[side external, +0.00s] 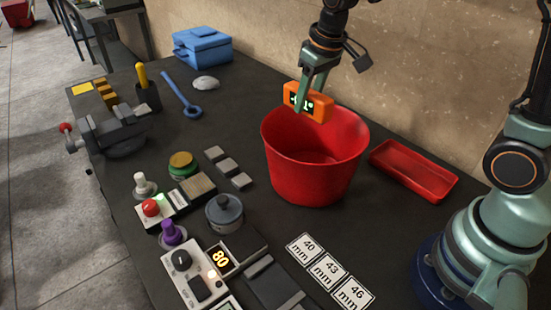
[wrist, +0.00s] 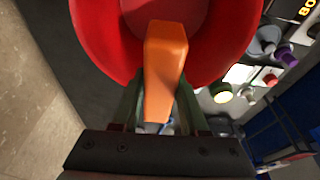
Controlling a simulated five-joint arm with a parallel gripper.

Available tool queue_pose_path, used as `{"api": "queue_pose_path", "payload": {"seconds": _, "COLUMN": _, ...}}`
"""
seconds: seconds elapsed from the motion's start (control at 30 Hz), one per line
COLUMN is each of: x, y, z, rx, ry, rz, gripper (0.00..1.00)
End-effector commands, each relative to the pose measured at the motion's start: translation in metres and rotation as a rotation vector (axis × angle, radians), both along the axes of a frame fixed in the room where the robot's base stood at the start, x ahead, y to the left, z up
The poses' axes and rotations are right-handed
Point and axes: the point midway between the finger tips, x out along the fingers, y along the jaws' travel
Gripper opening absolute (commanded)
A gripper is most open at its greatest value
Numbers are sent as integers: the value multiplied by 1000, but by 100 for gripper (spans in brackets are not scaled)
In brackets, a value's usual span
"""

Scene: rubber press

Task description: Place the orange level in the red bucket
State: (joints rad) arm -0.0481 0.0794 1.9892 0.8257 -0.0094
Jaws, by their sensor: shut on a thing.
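The orange level (side external: 318,106) is a small orange block with a dark display showing green digits. My gripper (side external: 305,100) is shut on it and holds it over the back rim of the red bucket. In the wrist view the orange level (wrist: 165,60) sits between the fingers of my gripper (wrist: 163,105), with the red bucket beneath. The red bucket (side external: 312,180) stands upright on the dark table, and its visible inside is empty. The bucket's red wall (wrist: 95,40) also shows in the wrist view.
A red tray (side external: 413,170) lies right of the bucket. Number cards (side external: 328,270) lie in front. A grey lidded pot (side external: 224,213), several small blocks and a control box (side external: 190,275) stand to the left. A blue toolbox (side external: 203,47) is at the back, near the wall.

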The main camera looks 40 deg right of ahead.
Motion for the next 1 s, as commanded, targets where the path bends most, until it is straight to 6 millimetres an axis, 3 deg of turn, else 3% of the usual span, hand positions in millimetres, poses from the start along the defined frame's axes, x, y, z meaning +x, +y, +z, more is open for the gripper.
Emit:
{"api": "queue_pose_path", "payload": {"seconds": 0.3, "x": -1, "y": 0, "z": -80, "rx": -1, "ry": 8, "rz": 1, "gripper": 0}}
{"api": "queue_pose_path", "payload": {"seconds": 0.5, "x": -1, "y": 0, "z": -122, "rx": -1, "ry": 5, "rz": 1, "gripper": 0}}
{"api": "queue_pose_path", "payload": {"seconds": 1.0, "x": 0, "y": 0, "z": -171, "rx": 0, "ry": 2, "rz": 1, "gripper": 0}}
